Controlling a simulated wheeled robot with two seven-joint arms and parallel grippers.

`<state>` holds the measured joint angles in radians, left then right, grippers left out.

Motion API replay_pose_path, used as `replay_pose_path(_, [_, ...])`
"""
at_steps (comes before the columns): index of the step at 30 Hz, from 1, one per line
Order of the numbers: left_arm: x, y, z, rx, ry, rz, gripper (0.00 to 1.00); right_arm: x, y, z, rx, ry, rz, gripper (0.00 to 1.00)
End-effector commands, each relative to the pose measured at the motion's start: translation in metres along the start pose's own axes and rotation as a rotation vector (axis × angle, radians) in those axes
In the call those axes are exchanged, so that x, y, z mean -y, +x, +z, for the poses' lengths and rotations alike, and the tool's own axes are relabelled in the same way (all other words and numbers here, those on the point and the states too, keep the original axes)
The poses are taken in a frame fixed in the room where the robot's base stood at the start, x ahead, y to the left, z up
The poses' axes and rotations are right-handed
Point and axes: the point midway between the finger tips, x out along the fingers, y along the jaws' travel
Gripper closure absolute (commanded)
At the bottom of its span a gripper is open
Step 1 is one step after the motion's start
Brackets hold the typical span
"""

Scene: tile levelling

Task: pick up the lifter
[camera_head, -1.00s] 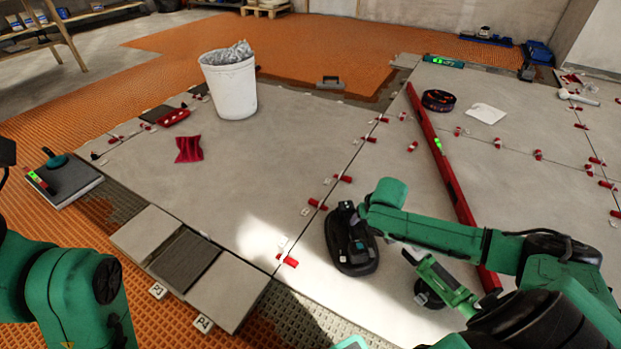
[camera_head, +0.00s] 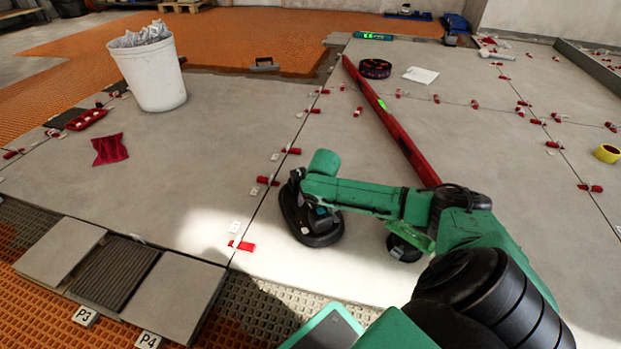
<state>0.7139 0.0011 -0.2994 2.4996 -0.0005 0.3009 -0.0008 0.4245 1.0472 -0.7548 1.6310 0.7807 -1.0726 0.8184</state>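A green-handled tool with a round black suction cup (camera_head: 403,248), which looks like the lifter, lies on the grey tiles at the right. My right forearm hides most of its handle. A black oval device (camera_head: 312,222) with a raised handle part stands on the tile just left of it. My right arm reaches in from the lower right, and its wrist end is above and against the black device in the picture. The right gripper's fingers blend into the dark parts there, so their opening and any contact are unclear. My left gripper is out of view.
A long red level (camera_head: 395,125) lies across the tiles behind my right arm. Red clips and wedges line the joints. A white bucket (camera_head: 152,75), red cloth (camera_head: 109,149), black-and-red roll (camera_head: 375,68) and yellow tape roll (camera_head: 606,153) stand around.

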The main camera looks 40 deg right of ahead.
Motion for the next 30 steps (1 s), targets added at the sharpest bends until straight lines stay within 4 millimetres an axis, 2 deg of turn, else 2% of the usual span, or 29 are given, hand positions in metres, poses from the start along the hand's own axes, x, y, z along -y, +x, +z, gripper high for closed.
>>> replay_pose_path(1, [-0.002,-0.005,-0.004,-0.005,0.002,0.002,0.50,0.000,0.006,0.000,-0.002,0.000,0.000,0.35])
replay_pose_path(7, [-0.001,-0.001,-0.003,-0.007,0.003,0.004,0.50,0.000,0.003,-0.001,-0.001,-0.001,0.000,0.35])
replay_pose_path(8, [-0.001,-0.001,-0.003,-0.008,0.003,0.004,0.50,0.000,0.003,-0.001,-0.001,-0.001,0.000,0.43])
replay_pose_path(12, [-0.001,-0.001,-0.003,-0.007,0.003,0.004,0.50,0.000,0.003,-0.001,-0.001,-0.001,0.000,0.96])
replay_pose_path(13, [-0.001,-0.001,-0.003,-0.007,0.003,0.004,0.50,0.000,0.003,-0.001,-0.001,-0.001,0.000,1.00])
replay_pose_path(23, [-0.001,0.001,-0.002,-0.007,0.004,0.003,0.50,0.000,0.000,-0.004,-0.007,-0.001,-0.001,1.00])
replay_pose_path(26, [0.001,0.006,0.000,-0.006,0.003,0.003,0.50,0.000,-0.006,-0.006,-0.007,-0.001,-0.001,1.00])
replay_pose_path(30, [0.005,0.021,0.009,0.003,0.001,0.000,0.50,0.000,-0.028,-0.015,-0.008,-0.001,-0.001,1.00])
